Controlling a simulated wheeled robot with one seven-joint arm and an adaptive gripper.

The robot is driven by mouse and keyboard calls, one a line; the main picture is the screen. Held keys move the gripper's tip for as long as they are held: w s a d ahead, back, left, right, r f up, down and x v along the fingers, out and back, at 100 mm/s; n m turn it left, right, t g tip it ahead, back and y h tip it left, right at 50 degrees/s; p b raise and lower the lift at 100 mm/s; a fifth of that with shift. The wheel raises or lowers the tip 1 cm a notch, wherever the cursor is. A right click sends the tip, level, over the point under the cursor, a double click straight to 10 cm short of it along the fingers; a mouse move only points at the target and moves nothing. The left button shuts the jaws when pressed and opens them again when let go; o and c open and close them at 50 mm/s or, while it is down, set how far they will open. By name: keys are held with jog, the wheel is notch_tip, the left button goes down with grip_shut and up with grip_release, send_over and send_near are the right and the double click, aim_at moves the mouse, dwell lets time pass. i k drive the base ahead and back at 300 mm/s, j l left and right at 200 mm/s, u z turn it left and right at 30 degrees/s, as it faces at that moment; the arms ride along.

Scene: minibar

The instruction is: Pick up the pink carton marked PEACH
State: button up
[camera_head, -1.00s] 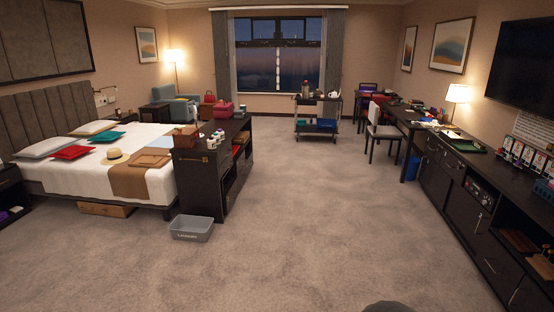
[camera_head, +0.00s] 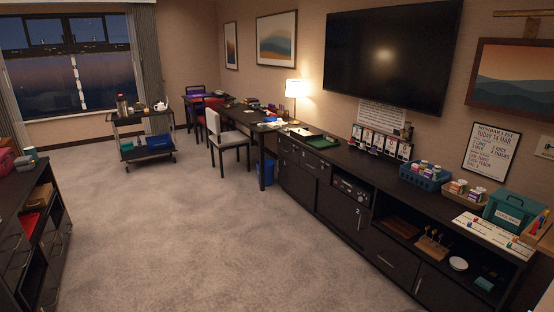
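I cannot make out a pink carton marked PEACH; the small items are too tiny to read. A blue basket (camera_head: 424,182) on the long dark sideboard at the right holds several small coloured containers. A tan tray (camera_head: 463,199) just right of it holds several small containers with white tops and coloured sides. A framed list (camera_head: 491,150) headed minibar list leans on the wall behind them. My gripper is not in view.
The long dark sideboard (camera_head: 335,208) runs along the right wall under the television (camera_head: 392,57). A teal box (camera_head: 512,211) stands near its right end. A chair (camera_head: 229,143) and a trolley (camera_head: 143,130) stand farther back. The carpet (camera_head: 200,230) between is clear.

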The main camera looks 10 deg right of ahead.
aim_at(414, 167)
jog(key=i+l+z, duration=0.4)
jog(key=i, duration=0.45)
jog(key=i+z, duration=0.45)
jog(key=i, duration=0.35)
jog(key=i+j+z, duration=0.4)
jog(key=i, duration=0.45)
jog(key=i+l, duration=0.2)
jog(key=i, duration=0.3)
jog(key=i+l, duration=0.2)
jog(key=i, duration=0.35)
jog(key=i+l, duration=0.15)
jog(key=i, duration=0.35)
